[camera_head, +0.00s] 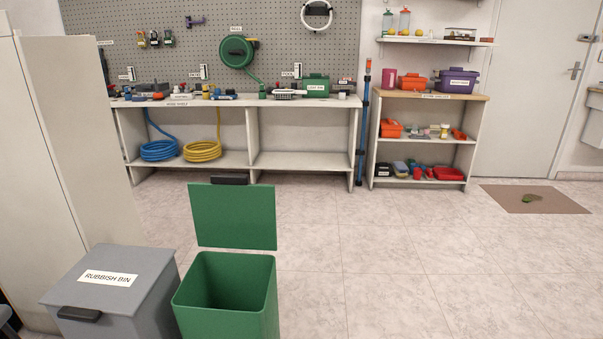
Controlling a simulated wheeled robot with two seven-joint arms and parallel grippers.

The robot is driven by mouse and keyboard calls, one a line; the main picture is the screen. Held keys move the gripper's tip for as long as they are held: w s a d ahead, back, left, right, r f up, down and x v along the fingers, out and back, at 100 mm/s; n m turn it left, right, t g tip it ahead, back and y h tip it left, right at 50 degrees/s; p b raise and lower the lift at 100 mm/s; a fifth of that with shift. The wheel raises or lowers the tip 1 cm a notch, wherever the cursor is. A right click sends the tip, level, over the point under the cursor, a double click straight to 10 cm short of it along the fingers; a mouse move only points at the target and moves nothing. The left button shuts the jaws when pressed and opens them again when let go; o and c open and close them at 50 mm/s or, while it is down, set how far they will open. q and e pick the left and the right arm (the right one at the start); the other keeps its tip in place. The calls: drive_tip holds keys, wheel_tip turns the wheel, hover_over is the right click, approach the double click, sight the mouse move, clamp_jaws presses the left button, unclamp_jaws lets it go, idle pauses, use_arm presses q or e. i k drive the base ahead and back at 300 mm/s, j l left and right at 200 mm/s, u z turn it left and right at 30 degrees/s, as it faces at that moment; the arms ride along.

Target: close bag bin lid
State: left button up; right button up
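A green bin (228,300) stands at the bottom centre-left of the head view, and its inside shows from above. Its green lid (234,217) is raised upright behind the opening, with a dark handle (230,179) along its top edge. No label shows on this bin, so I cannot read whether it is the bag bin. A grey bin (125,272) labelled "RUBBISH BIN" stands to its left with its lid down and a dark handle at the front. Neither of my grippers is in view.
A tall pale cabinet (75,130) stands at the left behind the grey bin. A workbench (250,130) with hoses underneath and a shelf unit (425,140) line the back wall. A brown mat (533,199) lies by the door. The tiled floor (400,270) right of the green bin is clear.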

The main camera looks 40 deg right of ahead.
sight(229, 212)
drive_tip(key=z, duration=0.75)
